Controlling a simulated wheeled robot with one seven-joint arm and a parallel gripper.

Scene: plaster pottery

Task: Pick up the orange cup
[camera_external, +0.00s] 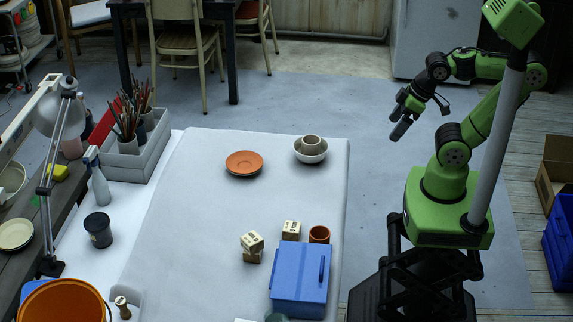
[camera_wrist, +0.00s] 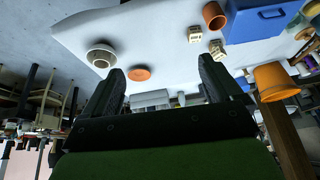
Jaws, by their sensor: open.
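The orange cup (camera_external: 319,235) stands on the white-covered table (camera_external: 200,215) near its right edge, just behind a blue box. In the wrist view the orange cup (camera_wrist: 214,16) is at the top, right of centre, beside the blue box. My gripper (camera_external: 401,125) is held out past the table's right side, higher up and well apart from the cup. In the wrist view my gripper (camera_wrist: 158,75) shows two dark fingers spread apart with nothing between them. It is open and empty.
The blue box (camera_external: 299,280) is close to the cup's near side. Small pale blocks (camera_external: 291,229) are left of it. An orange plate (camera_external: 244,163) and a white bowl holding a smaller cup (camera_external: 310,154) are farther back. The table's middle is clear.

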